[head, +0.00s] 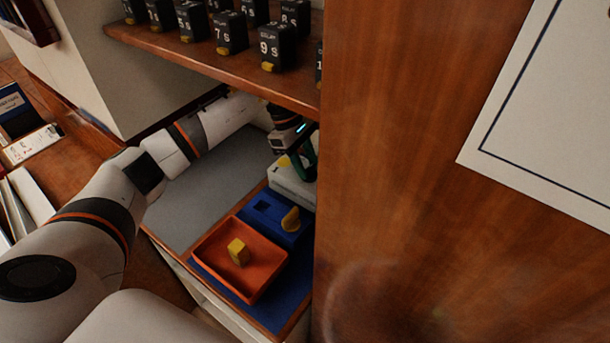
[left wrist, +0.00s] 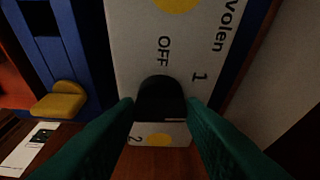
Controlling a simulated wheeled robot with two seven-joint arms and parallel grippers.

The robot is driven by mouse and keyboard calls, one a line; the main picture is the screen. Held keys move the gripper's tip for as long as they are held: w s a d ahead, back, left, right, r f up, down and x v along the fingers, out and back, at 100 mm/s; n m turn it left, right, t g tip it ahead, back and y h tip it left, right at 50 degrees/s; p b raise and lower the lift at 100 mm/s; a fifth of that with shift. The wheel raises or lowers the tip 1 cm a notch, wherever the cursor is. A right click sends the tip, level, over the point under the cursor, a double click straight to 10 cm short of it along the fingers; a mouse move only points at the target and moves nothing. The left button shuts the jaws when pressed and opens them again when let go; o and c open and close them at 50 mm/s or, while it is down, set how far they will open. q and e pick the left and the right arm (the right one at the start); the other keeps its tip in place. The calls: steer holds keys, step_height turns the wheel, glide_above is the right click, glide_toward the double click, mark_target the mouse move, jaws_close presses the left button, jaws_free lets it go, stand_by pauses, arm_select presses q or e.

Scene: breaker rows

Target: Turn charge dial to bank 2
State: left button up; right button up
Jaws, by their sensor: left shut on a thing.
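The charge dial (left wrist: 160,95) is a black knob on a pale panel (left wrist: 130,45) in the left wrist view. The panel is printed with "OFF", "1", "2" and part of a word, and has yellow dots. My left gripper (left wrist: 160,104) has its green fingers on both sides of the knob, shut on it. The dial's pointer direction cannot be clearly told. In the head view my left gripper (head: 303,158) is at the pale box (head: 288,188), partly behind the wooden partition, and the knob is hidden. My right gripper is not in view.
A blue block with a yellow knob (head: 291,219) and an orange tray (head: 215,258) holding a yellow piece (head: 238,252) stand in front of the box. A shelf (head: 220,68) with black breakers hangs above my arm. The wooden partition (head: 420,180) closes the right side.

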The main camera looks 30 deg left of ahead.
arm_select(q)
steer(key=m+b, duration=0.2)
steer(key=m+g+b, duration=0.1)
steer(key=b, duration=0.1)
steer(key=m+g+b, duration=0.1)
steer(key=m+b, duration=0.1)
steer(key=shift+w+d+f+m+y, duration=0.1)
steer(key=shift+w+f+m+y, duration=0.1)
steer(key=shift+w+m+y, duration=0.15)
steer(key=m+y+b, duration=0.1)
steer(key=m+b, duration=0.1)
steer(key=shift+r+m+g, duration=0.1)
steer(key=shift+m+g, duration=0.25)
steer(key=shift+g, duration=0.05)
steer(key=m, duration=0.2)
steer(key=shift+w+d+r+m+g+y, duration=0.15)
steer(key=shift+r+m+g+y, duration=0.05)
steer(key=shift+m+g+y, duration=0.15)
steer(key=m+y, duration=0.1)
steer(key=m, duration=0.2)
steer(key=shift+d+m, duration=0.15)
steer(key=shift+m, duration=0.1)
steer(key=shift+d+m+g+y+p, duration=0.15)
steer(key=shift+m+y+p, duration=0.25)
steer(key=shift+m, duration=0.6)
steer(key=shift+d+m+g+y+p, duration=0.15)
steer(key=shift+m+y, duration=0.35)
steer(key=shift+m, duration=0.5)
steer(key=shift+a, duration=0.1)
